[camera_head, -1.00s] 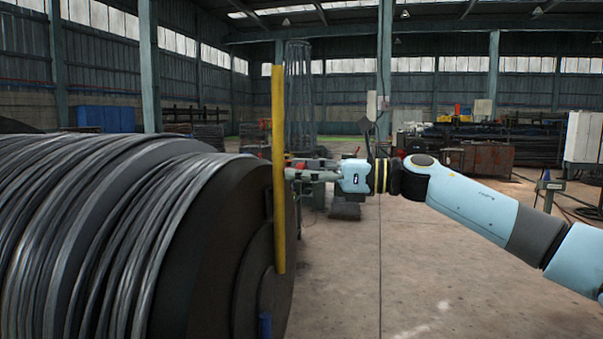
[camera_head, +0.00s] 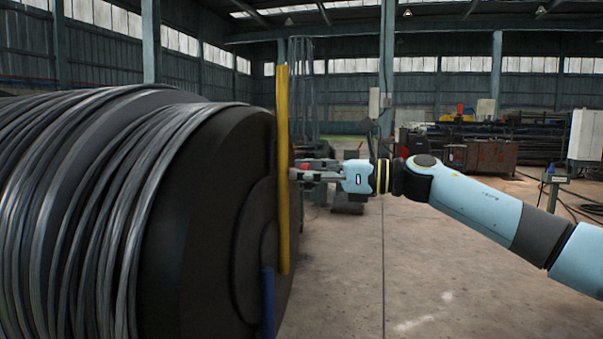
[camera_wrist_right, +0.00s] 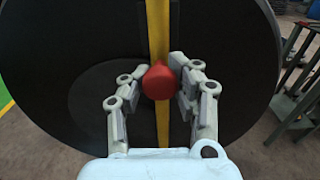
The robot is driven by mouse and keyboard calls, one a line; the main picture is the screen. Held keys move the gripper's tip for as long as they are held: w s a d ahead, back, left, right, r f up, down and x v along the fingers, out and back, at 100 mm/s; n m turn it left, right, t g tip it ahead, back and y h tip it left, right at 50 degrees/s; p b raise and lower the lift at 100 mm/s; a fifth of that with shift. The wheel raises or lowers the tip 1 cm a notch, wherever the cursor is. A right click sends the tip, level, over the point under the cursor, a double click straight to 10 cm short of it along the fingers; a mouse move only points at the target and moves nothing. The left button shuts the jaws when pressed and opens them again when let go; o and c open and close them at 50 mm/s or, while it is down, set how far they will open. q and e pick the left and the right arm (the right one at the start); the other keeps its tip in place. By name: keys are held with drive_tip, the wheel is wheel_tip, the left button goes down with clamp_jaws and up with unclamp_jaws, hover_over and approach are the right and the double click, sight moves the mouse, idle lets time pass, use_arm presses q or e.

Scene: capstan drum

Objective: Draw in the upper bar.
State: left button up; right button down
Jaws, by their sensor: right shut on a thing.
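The upper bar is a long yellow bar (camera_head: 283,120) standing upright on the end face of the big dark drum (camera_head: 220,230). Its top end sticks up above the drum's rim. In the right wrist view the yellow bar (camera_wrist_right: 158,30) runs down behind a red knob (camera_wrist_right: 159,82). My right gripper (camera_head: 300,171) reaches in from the right and is shut on the red knob, with a finger on each side, as the right wrist view shows (camera_wrist_right: 158,88). A blue bar (camera_head: 268,300) shows low on the drum face. My left gripper is not in view.
Strands of grey wire (camera_head: 90,220) are wound around the drum, which fills the left side. The concrete floor (camera_head: 440,260) to the right is open. A rusty brown box (camera_head: 490,157) and a white cabinet (camera_head: 583,135) stand farther back.

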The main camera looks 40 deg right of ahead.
wheel_tip(320, 180, down, 9)
drive_tip(key=b, duration=0.6)
drive_tip(key=shift+f+b, duration=0.15)
drive_tip(key=shift+b, duration=0.25)
drive_tip(key=shift+s+f, duration=0.1)
drive_tip(key=c, duration=1.6)
unclamp_jaws()
drive_tip(key=o, duration=0.5)
drive_tip(key=shift+s+d, duration=0.3)
drive_tip(key=shift+d, duration=0.1)
drive_tip(key=shift+o, duration=0.7)
drive_tip(key=v, duration=0.7)
drive_tip(key=shift+r, duration=0.2)
